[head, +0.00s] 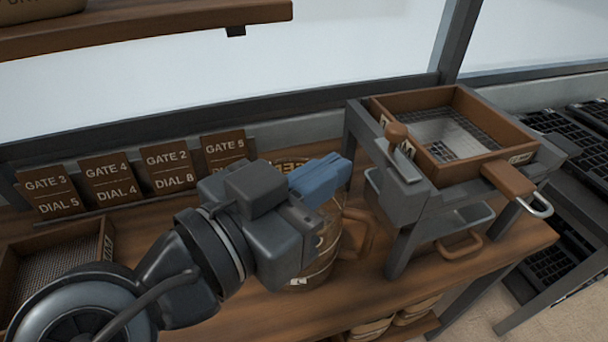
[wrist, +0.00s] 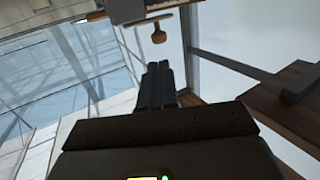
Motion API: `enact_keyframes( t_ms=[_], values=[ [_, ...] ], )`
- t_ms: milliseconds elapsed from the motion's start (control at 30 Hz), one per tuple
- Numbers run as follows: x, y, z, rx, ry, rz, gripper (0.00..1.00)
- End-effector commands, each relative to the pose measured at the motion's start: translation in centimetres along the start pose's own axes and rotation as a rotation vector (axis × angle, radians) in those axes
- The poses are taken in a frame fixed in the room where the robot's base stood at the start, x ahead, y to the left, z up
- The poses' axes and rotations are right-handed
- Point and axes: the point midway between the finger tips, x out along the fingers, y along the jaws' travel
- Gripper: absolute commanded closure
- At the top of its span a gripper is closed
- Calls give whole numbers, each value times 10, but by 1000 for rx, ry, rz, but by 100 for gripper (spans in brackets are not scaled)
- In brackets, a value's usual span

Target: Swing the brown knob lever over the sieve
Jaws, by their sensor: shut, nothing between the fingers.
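The sieve (head: 491,114) is a square wooden frame with a mesh bottom, on a grey stand at the right of the bench in the head view. The brown knob (head: 396,133) stands upright at the stand's left corner, beside the sieve's near left edge. Its lever arm is hard to make out. My gripper (head: 343,167) has blue fingers, shut and empty, left of the knob and apart from it, pointing towards the stand. In the wrist view, the closed fingers (wrist: 158,72) show dark, with the brown knob (wrist: 158,37) just beyond their tips.
A wooden handle (head: 508,179) with a metal loop sticks out at the stand's front right. A lettered container with a brown handle (head: 357,232) stands below my gripper. Gate and dial cards (head: 168,168) line the back left. A shelf (head: 150,24) hangs above.

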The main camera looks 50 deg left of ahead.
Motion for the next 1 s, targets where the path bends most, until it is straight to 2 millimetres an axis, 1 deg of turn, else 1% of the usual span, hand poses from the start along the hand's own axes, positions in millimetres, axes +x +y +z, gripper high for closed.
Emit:
enact_keyframes(
  t_ms=[33, 200, 400, 500, 667, 1000],
  values=[
    [11, 0, -2, -2, 0, 4, 100],
    [44, 0, -2, -1, 0, 3, 100],
    [73, 0, -2, -1, 0, 1, 100],
    [82, 0, -1, 0, 0, 1, 100],
    [88, 0, 0, 0, 1, -1, 100],
    [88, 0, 0, 0, 1, 0, 100]
  ],
)
